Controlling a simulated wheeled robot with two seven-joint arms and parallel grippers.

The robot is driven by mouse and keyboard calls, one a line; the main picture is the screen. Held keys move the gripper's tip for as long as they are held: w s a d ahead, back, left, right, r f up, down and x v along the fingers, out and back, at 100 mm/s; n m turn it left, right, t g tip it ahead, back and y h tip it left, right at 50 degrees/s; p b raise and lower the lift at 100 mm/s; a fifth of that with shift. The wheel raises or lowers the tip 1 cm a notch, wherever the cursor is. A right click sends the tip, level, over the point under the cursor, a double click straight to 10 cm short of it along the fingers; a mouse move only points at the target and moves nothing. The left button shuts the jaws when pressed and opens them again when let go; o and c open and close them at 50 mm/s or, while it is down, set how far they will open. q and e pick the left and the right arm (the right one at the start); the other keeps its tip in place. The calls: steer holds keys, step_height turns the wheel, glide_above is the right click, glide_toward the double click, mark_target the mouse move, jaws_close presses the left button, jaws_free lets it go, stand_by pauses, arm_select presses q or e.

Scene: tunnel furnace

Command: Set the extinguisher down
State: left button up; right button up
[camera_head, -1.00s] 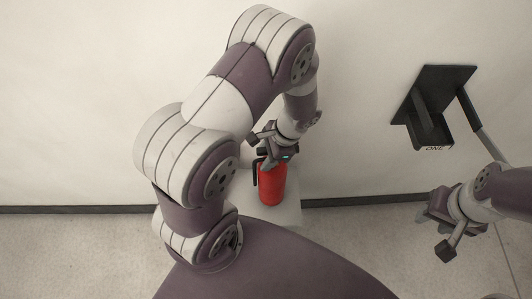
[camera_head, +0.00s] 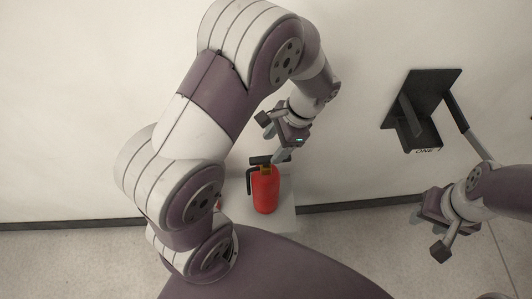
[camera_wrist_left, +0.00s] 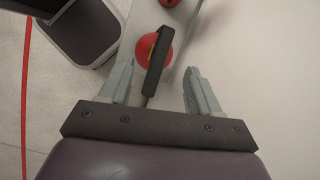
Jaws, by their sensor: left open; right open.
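The red fire extinguisher (camera_head: 265,192) with a black handle stands upright on a white surface (camera_head: 287,217) against the wall. My left gripper (camera_head: 281,143) is open and empty, a little above and to the right of its handle. In the left wrist view the black handle (camera_wrist_left: 157,62) and part of the red body (camera_wrist_left: 145,47) show between the open fingers (camera_wrist_left: 158,88), nearer the left one. My right gripper (camera_head: 430,228) is open and empty at the right, well away from the extinguisher.
A black bracket (camera_head: 421,100) with a partly readable label is on the wall at the right. A dark grey box-like thing (camera_wrist_left: 84,30) and a red floor line (camera_wrist_left: 26,90) show in the left wrist view. Another red thing (camera_wrist_left: 169,3) is cut off at its top edge.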

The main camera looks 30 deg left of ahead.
arm_select(q)
steer(key=shift+d+r, duration=0.15)
steer(key=shift+r, duration=0.35)
steer(key=s+r+n+t+h, duration=0.3)
steer(key=s+r+n, duration=0.1)
steer(key=n, duration=0.5)
steer(key=shift+s+a+t+h, duration=0.3)
steer(key=shift+s+t, duration=0.1)
steer(key=shift+s, duration=0.3)
steer(key=shift+f, duration=0.1)
